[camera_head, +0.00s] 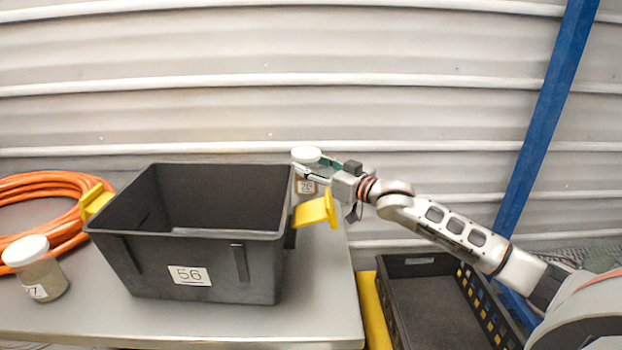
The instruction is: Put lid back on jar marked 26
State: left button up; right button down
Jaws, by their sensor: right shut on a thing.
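The jar marked 26 (306,187) stands on the table behind the right rear corner of the black bin; its label shows, and much of its body is hidden by my right gripper and the bin. A white lid (306,153) is at the jar's top. My right gripper (309,167) reaches in from the right and is shut on the lid, its fingers at the lid's side. I cannot tell whether the lid rests on the rim or is slightly above it. My left gripper is out of view.
A black bin marked 56 (130,255) with yellow handles fills the table's middle. Another white-lidded jar (45,278) and a coiled orange hose (50,180) are at left. A black crate (415,262) is right of the table (320,325), near a blue post (545,110).

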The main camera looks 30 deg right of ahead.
jog(key=shift+f+b, duration=0.3)
jog(key=shift+f, duration=1.55)
jog(key=shift+f, duration=0.15)
jog(key=c, duration=1)
grip_release()
jog(key=shift+f, duration=0.1)
jog(key=shift+c, duration=0.2)
jog(key=v, duration=1.2)
jog(key=shift+p, duration=0.35)
